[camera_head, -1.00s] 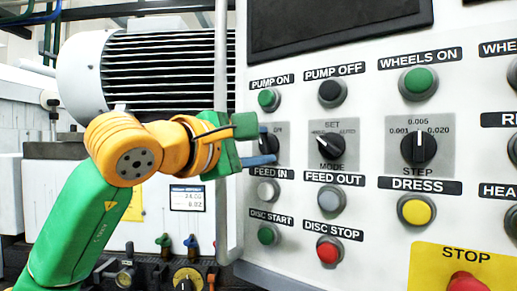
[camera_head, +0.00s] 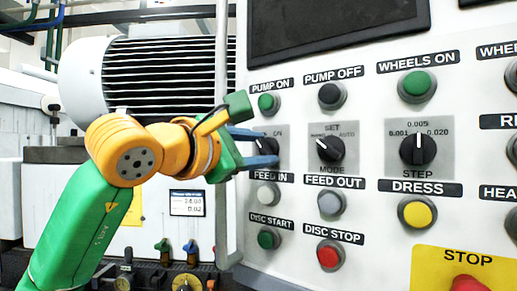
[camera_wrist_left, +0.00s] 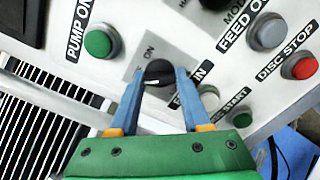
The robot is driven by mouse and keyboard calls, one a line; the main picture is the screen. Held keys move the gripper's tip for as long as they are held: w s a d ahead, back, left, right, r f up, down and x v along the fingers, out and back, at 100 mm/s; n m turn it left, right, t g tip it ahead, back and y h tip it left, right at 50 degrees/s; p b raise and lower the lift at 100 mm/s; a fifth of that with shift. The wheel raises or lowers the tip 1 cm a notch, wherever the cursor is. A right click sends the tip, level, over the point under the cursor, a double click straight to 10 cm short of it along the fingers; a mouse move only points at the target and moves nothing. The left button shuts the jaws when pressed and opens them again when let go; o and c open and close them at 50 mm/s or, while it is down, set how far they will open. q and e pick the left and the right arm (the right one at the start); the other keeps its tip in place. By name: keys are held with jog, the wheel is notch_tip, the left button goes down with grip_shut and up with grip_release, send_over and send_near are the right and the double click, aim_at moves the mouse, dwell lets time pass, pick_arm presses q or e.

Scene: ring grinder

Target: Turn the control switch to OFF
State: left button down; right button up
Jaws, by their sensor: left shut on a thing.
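The control switch is a black round knob (camera_head: 268,146) on a grey plate below the PUMP ON label; an ON mark shows at its upper right in the head view. My left gripper (camera_head: 266,148) is at this knob, with its blue fingers on either side of it. In the left wrist view, the knob (camera_wrist_left: 160,72) sits between the two fingertips (camera_wrist_left: 161,76), and a white line shows on its face. The jaws are shut on the knob. Part of the plate and any OFF mark are hidden by the gripper. My right gripper is not in view.
The green PUMP ON button (camera_head: 268,103) is just above the knob, and the FEED IN button (camera_head: 267,194) just below. The MODE knob (camera_head: 330,148) is to the right. A vertical grey pipe (camera_head: 222,60) runs close beside the gripper at the panel's left edge.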

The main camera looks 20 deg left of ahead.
pick_arm(q)
jog(key=shift+c, duration=1.8)
grip_release()
jog(key=b+v, duration=0.3)
jog(key=v, duration=0.4)
